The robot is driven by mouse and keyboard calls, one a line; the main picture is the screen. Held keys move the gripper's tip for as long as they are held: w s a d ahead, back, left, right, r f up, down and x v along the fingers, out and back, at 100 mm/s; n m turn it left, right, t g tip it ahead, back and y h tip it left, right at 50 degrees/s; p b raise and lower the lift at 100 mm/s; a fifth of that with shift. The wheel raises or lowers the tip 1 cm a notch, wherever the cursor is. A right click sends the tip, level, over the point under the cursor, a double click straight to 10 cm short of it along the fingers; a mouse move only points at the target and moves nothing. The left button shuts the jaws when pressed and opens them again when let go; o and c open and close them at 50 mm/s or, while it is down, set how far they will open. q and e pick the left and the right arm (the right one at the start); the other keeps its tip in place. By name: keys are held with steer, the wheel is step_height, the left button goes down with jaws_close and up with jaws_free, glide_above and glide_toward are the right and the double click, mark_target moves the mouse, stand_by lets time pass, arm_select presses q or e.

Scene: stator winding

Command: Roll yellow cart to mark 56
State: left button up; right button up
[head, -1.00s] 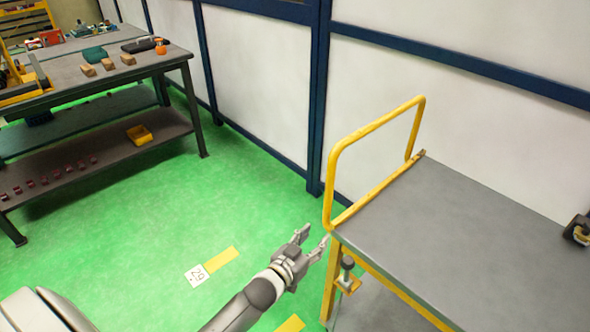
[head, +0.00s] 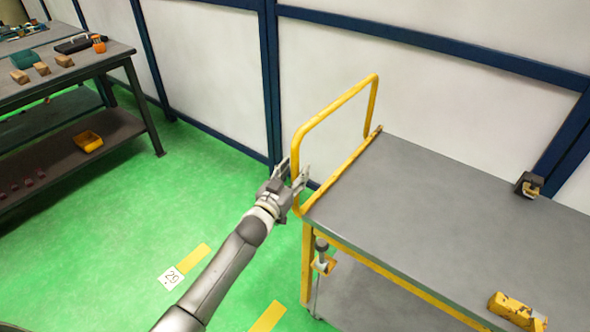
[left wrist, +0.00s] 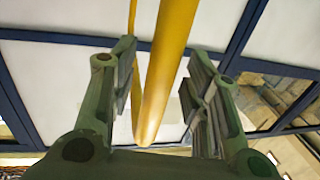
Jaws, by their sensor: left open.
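The yellow cart has a grey top (head: 440,190) and a yellow tube handle (head: 335,108) at its left end. My left gripper (head: 292,178) is open at the near upright of that handle. In the left wrist view the yellow handle tube (left wrist: 165,75) runs between the two open fingers (left wrist: 160,95), with gaps visible on both sides. A floor plate (head: 171,279) reading 29 lies beside a yellow strip at the lower left. No mark reading 56 shows. My right gripper is not in view.
A dark workbench (head: 95,65) with wooden blocks and a yellow bin (head: 89,141) on its shelf stands at the left. Blue-framed white wall panels (head: 205,75) run behind the cart. Green floor is clear between bench and cart. A yellow block (head: 515,310) lies on the cart top.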

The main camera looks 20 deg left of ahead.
arm_select(q)
steer(key=shift+w, duration=0.45)
jaws_close()
